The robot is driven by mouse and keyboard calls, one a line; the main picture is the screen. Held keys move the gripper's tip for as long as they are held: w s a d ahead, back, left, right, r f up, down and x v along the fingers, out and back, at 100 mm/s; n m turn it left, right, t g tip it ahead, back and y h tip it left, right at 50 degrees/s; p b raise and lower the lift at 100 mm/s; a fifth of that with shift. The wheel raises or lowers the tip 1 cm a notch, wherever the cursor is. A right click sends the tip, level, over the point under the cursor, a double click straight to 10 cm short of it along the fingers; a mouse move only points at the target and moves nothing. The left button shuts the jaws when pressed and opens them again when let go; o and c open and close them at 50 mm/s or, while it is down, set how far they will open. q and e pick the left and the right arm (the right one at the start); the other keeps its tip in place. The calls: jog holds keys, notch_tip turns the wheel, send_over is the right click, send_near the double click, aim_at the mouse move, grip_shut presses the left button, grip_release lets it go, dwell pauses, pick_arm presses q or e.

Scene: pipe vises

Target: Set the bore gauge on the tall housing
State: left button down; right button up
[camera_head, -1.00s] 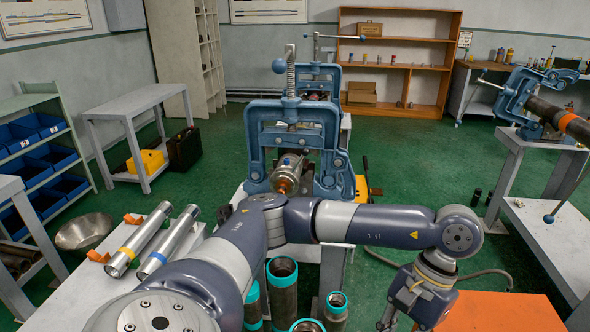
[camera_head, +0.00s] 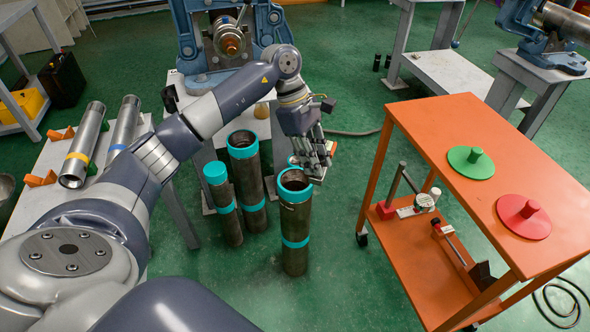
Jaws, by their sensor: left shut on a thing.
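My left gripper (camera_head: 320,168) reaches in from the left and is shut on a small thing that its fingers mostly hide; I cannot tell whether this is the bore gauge. It is just above and behind the open rim of the front pipe-like housing (camera_head: 295,225), which stands upright with teal bands. Other upright teal-banded housings stand behind and left: a wider one (camera_head: 248,180) and a slim one (camera_head: 224,207). Another is partly hidden by the gripper. Which is the tall housing is unclear. My right gripper is not in view.
An orange cart (camera_head: 460,120) at right carries a green lidded disc (camera_head: 471,162) and a red one (camera_head: 523,216). Its lower shelf holds a dial instrument (camera_head: 424,202). Metal tubes (camera_head: 82,145) lie on the left bench. A blue vise (camera_head: 195,45) stands behind.

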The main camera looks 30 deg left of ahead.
pick_arm(q)
jog(key=w+a+f+n+t+b, duration=0.3)
jog(key=w+a+f+n, duration=0.1)
jog(key=a+f+n, duration=0.3)
notch_tip(320, 180, down, 7)
jog(key=b, duration=0.6)
jog(key=shift+a+r+y, duration=0.15)
jog(key=shift+a+y, duration=0.25)
jog(key=shift+a, duration=0.05)
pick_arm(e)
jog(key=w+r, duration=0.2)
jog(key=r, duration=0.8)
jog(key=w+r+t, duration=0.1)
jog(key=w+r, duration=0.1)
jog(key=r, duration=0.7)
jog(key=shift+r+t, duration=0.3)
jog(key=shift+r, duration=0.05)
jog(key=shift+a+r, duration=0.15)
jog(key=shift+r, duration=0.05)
pick_arm(q)
jog(key=shift+f, duration=0.3)
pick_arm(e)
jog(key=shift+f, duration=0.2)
pick_arm(q)
jog(key=c, duration=1.3)
grip_release()
jog(key=shift+c, duration=0.2)
jog(key=shift+f, duration=0.1)
